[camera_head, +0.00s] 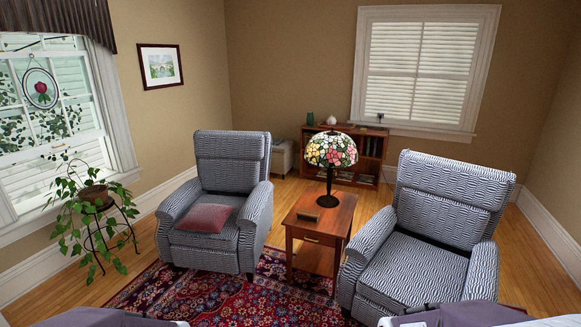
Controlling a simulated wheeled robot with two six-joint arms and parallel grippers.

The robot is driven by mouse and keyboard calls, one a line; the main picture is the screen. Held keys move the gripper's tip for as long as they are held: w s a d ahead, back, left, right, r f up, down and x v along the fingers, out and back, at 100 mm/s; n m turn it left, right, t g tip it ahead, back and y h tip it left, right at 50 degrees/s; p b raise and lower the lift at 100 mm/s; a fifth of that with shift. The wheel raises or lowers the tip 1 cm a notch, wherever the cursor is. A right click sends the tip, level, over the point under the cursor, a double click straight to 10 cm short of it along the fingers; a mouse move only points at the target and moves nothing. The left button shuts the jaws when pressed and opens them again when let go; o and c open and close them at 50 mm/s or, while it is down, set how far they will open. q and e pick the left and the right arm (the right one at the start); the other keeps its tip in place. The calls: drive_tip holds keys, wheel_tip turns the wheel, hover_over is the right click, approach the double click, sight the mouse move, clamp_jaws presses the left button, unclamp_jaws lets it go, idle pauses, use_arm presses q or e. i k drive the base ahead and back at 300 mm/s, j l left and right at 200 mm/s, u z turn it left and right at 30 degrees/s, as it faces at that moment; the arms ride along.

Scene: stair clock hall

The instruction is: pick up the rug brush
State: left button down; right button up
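A small brown, oblong object (308,217) lies on the near left part of the wooden side table (335,213). It may be the rug brush, but it is too small to tell for sure. No other brush shows on the rug (215,300), the chairs or the floor. Parts of my arms show at the bottom left and bottom right edges. I cannot make out either gripper's fingers, and nothing is seen held.
A stained-glass lamp (330,150) stands on the side table. Patterned armchairs flank it, left (215,243) with a red cushion (206,218), and right (425,270). A plant stand (97,225) is at left, a low bookcase (343,150) behind. Open rug lies before the left chair.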

sight(310, 216)
drive_tip(key=i, duration=3.3)
drive_tip(key=i+u, duration=0.3)
